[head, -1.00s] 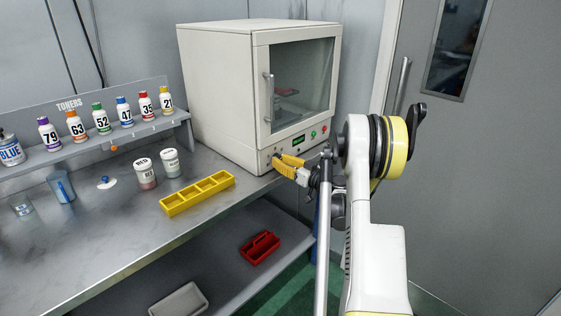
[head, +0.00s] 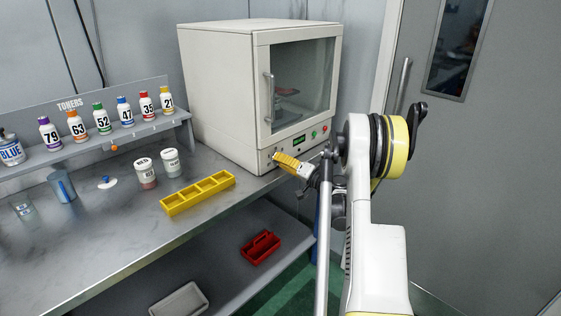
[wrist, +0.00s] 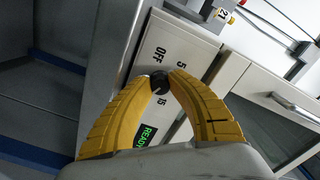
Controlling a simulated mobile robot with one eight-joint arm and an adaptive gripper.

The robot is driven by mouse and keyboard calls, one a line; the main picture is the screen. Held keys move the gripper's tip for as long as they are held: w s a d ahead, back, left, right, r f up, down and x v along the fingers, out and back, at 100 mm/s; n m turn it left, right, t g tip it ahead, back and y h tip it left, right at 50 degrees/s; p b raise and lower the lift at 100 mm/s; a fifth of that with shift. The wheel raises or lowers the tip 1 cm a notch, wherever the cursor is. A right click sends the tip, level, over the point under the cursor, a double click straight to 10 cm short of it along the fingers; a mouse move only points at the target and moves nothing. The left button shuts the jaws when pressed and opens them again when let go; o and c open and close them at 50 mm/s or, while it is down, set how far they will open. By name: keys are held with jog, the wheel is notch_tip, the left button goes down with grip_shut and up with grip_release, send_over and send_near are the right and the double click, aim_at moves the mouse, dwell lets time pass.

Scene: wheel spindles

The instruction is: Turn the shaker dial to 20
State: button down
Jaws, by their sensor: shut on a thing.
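The shaker is a cream cabinet (head: 215,90) with a glass door, at the back of the bench in the head view. Its lower front panel carries a green display (head: 298,140) and small buttons. In the wrist view the black dial (wrist: 159,83) sits between my two yellow fingertips. The marks OFF, 5 and 15 show around it; a 20 mark is not visible, and the dial's pointer cannot be made out. The display (wrist: 146,135) reads READY in part. My gripper (wrist: 160,80) is shut on the dial; in the head view my gripper (head: 275,158) is at the panel's lower left.
A yellow tray (head: 198,208) and two jars (head: 145,172) stand on the bench left of my gripper. Numbered toner bottles (head: 102,120) line the rack behind. A red caddy (head: 260,248) lies on the lower shelf. A grey door (head: 480,150) is at the right.

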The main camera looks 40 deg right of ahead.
jog(key=shift+m, duration=0.5)
jog(key=c, duration=1.2)
grip_release()
